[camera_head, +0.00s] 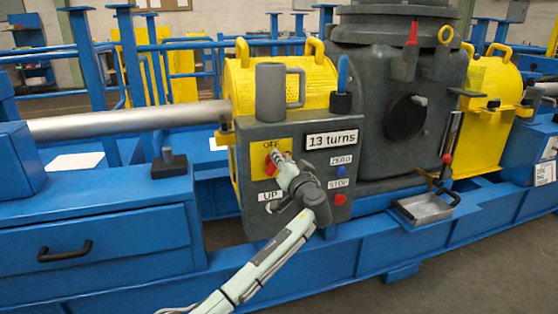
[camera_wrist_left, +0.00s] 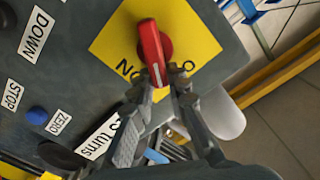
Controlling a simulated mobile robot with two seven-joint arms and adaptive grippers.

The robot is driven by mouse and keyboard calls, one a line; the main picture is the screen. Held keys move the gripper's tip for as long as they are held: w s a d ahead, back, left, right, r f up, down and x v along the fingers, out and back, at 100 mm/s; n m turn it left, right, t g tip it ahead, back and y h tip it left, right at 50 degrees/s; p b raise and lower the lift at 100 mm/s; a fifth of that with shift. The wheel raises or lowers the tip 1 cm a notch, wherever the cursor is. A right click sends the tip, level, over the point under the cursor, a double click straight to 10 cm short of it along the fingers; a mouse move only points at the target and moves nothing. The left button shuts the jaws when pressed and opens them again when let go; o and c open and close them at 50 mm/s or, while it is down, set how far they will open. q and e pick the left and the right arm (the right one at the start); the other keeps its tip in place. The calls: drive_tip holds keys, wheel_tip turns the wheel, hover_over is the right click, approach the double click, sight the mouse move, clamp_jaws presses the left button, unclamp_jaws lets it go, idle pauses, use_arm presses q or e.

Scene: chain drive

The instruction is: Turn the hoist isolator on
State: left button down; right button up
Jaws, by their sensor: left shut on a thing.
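The hoist isolator is a red rotary knob (camera_wrist_left: 152,45) on a yellow plate (camera_head: 258,161) on the grey control box (camera_head: 310,195). In the left wrist view the knob's bar points down the picture, between my fingers. My left gripper (camera_head: 279,160) is at the knob, with its fingers (camera_wrist_left: 161,88) closed on the bar's end. Lettering on the plate is partly covered by the fingers in the wrist view. A label at the plate's top in the head view seems to read OFF. My right gripper is not in view.
The box carries a "13 turns" display (camera_head: 331,139), a blue ZERO button (camera_head: 336,171) and a red STOP button (camera_head: 340,199). A grey mug (camera_head: 270,92) stands on top, beside a blue-handled lever (camera_head: 342,85). A metal tray (camera_head: 426,207) is at the right.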

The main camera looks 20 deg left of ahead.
use_arm(q)
drive_tip(key=shift+w+d+f+m+p, duration=0.15)
drive_tip(key=shift+f+m+p, duration=0.3)
drive_tip(key=shift+m, duration=1.45)
drive_tip(key=shift+w+d+f+m+p, duration=0.15)
drive_tip(key=shift+f+m+p, duration=0.3)
drive_tip(key=shift+m, duration=1.45)
drive_tip(key=shift+w+d+f+m+p, duration=0.1)
drive_tip(key=shift+d+f+m+p, duration=0.3)
drive_tip(key=shift+m, duration=1.5)
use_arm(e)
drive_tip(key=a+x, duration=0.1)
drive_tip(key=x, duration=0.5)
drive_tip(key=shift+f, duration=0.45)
use_arm(q)
drive_tip(key=shift+a+r, duration=0.1)
drive_tip(key=shift+a, duration=0.05)
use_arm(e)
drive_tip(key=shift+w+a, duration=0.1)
use_arm(q)
drive_tip(key=c, duration=1.5)
unclamp_jaws()
drive_tip(key=shift+s, duration=0.1)
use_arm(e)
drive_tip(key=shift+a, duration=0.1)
